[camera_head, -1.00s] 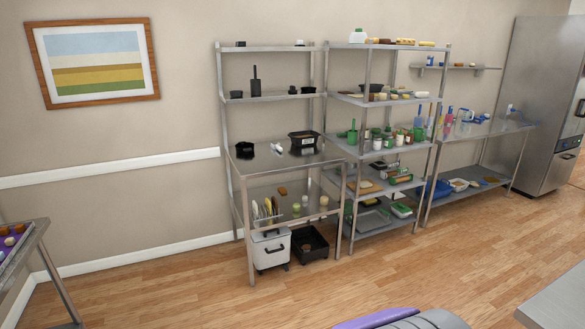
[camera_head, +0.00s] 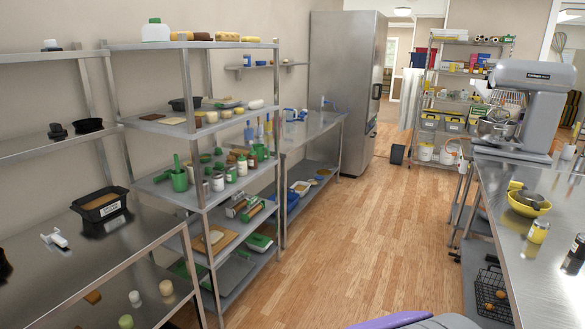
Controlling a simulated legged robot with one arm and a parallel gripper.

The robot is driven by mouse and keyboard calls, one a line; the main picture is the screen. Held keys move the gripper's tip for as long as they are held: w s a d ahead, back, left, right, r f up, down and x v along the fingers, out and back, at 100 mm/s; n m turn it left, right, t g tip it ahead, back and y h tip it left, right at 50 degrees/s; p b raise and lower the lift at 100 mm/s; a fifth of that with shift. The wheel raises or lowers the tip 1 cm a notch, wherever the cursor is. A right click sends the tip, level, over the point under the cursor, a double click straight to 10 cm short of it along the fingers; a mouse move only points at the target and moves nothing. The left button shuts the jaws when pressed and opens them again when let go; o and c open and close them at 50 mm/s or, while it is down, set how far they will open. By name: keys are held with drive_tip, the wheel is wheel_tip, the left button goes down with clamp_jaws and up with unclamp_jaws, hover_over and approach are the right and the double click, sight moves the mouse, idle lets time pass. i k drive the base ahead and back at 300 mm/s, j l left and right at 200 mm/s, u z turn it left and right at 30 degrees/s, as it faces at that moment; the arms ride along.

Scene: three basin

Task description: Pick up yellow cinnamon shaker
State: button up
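A small yellow shaker-like container (camera_head: 538,231) with a pale top stands upright on the metal counter at the right. Its label is too small to read, so I cannot tell if it is the cinnamon shaker. A darker container (camera_head: 578,247) stands to its right, partly cut off by the picture edge. My gripper does not show in the head view; only a purple and grey part of my own body shows at the bottom edge.
A yellow bowl (camera_head: 528,203) and a large grey mixer (camera_head: 528,105) stand on the right counter (camera_head: 485,190). A black wire basket (camera_head: 490,293) is below it. Loaded metal shelves (camera_head: 150,185) line the left. The wooden floor (camera_head: 350,240) between is clear.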

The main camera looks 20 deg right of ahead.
sight(540, 228)
drive_tip(key=i+l+z, duration=0.15)
drive_tip(key=i+z, duration=0.2)
drive_tip(key=i, duration=0.3)
drive_tip(key=i+z, duration=0.4)
drive_tip(key=i, duration=0.25)
drive_tip(key=i+j+z, duration=0.35)
drive_tip(key=i, duration=0.3)
drive_tip(key=i+l+z, duration=0.1)
drive_tip(key=i+z, duration=0.2)
drive_tip(key=z, duration=0.15)
drive_tip(key=i+z, duration=0.25)
drive_tip(key=z, duration=0.25)
drive_tip(key=i+j+z, duration=0.15)
drive_tip(key=i+z, duration=0.15)
drive_tip(key=z, duration=0.15)
drive_tip(key=i+j+z, duration=0.2)
drive_tip(key=z, duration=0.25)
drive_tip(key=i+z, duration=0.25)
drive_tip(key=z, duration=0.2)
drive_tip(key=i+j+z, duration=0.2)
drive_tip(key=z, duration=0.25)
drive_tip(key=i+j+z, duration=0.2)
drive_tip(key=z, duration=0.25)
